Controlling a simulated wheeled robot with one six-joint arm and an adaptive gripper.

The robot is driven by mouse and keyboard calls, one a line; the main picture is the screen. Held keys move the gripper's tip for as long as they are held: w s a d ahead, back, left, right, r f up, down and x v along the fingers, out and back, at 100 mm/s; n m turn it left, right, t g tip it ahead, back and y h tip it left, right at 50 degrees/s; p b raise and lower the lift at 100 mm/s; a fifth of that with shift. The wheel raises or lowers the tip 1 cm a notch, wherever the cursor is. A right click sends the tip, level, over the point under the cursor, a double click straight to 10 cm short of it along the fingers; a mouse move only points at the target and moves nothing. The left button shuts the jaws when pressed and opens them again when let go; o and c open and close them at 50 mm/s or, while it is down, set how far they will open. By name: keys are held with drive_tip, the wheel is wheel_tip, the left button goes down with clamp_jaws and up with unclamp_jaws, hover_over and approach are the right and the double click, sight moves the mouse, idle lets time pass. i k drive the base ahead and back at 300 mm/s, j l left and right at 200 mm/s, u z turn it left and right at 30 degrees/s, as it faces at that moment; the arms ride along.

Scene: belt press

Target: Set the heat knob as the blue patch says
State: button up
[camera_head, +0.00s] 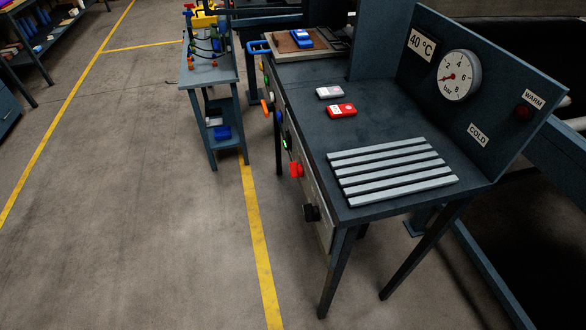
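A blue patch (302,38) with a pale marking lies on the brown plate at the far end of the dark bench. The marking is too small to read. A black knob (311,213) sticks out of the bench's front panel near its closest corner. A red knob-like control (296,170) is further along the same panel. I cannot tell from labels which one is the heat knob, or how either is set. My gripper is not in view.
The bench top (300,75) also bears a whitish patch (329,92), a red patch (342,111) and a slatted grey rack (390,171). The back panel has a "40 °C" sign (420,45), a bar gauge (459,75), WARM (533,96) and COLD (478,135) labels. Floor left is clear.

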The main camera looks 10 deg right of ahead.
sight(295, 170)
drive_tip(key=i+j+u, duration=0.15)
drive_tip(key=u, duration=0.35)
drive_tip(key=i+u, duration=0.25)
drive_tip(key=u, duration=0.2)
drive_tip(key=i, duration=4.05)
drive_tip(key=i+z, duration=0.2)
drive_tip(key=i, duration=0.3)
drive_tip(key=i+j+z, duration=0.15)
drive_tip(key=i, duration=0.3)
drive_tip(key=i+j+z, duration=0.2)
drive_tip(key=i, duration=0.25)
drive_tip(key=z, duration=3.4)
drive_tip(key=k, duration=0.05)
